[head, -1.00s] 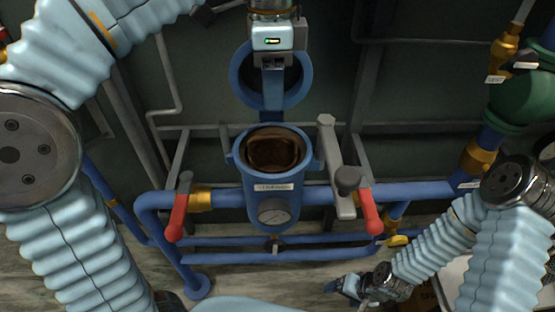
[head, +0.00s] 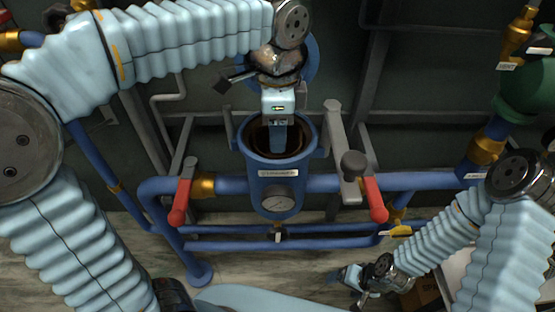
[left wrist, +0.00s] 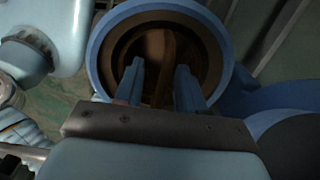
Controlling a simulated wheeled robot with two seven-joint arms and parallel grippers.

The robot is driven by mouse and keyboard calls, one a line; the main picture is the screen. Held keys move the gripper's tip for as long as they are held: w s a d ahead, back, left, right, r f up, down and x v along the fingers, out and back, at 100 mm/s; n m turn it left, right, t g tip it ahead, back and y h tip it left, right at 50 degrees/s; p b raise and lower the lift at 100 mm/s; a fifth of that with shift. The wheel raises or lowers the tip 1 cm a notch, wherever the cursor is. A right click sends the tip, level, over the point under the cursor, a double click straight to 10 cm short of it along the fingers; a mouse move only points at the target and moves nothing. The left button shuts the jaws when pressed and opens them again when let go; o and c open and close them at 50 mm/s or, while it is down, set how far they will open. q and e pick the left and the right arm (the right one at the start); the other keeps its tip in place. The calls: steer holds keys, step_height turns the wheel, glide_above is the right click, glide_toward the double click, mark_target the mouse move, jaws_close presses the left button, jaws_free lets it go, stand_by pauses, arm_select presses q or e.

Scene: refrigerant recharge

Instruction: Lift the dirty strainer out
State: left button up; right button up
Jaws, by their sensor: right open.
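The blue strainer housing (head: 259,168) stands open at its top in the middle of the head view. The dirty brown strainer (left wrist: 150,45) sits inside it, with an upright brown strip, seemingly its handle, in the left wrist view. My left gripper (head: 278,147) points down into the housing's mouth. In the left wrist view its fingers (left wrist: 160,85) are apart, one on each side of the strip, with no clear contact. The fingertips' depth is hard to tell. My right gripper (head: 352,280) is open and empty, low at the right, away from the housing.
The housing's round blue lid (head: 311,62) is swung up behind my left wrist. Red valve handles (head: 180,201) flank the housing, the other one at the right (head: 376,200). Blue pipes run to both sides.

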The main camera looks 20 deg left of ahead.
arm_select(q)
jaws_close()
steer(key=shift+r, duration=0.1)
stand_by(1.2)
